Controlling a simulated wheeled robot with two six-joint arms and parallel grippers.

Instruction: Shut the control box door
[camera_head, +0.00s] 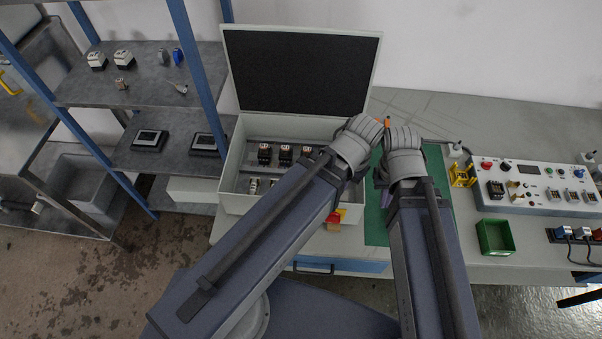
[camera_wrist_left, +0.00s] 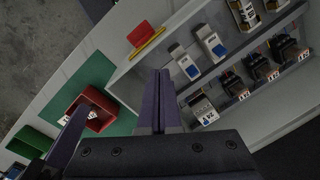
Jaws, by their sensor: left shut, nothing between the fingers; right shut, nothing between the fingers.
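The control box (camera_head: 231,165) stands on the bench with its door (camera_head: 300,70) open, upright at the back edge, its dark inner side facing me. Rows of electrical parts (camera_head: 284,154) lie inside; numbered parts (camera_wrist_left: 232,82) also show in the left wrist view. My left gripper (camera_wrist_left: 160,78) is shut and empty above the box's right part; my arm hides it in the head view. My right gripper (camera_head: 386,198) is shut and empty over the green mat, right of the box, mostly hidden by its arm. Neither gripper touches the door.
A green mat (camera_head: 376,228) lies right of the box, with a red bin (camera_wrist_left: 104,108) on it. A green bin (camera_head: 495,237) and a control panel (camera_head: 540,184) stand further right. A shelf rack (camera_head: 130,85) stands left. A red and yellow piece (camera_head: 335,217) sits at the box's front.

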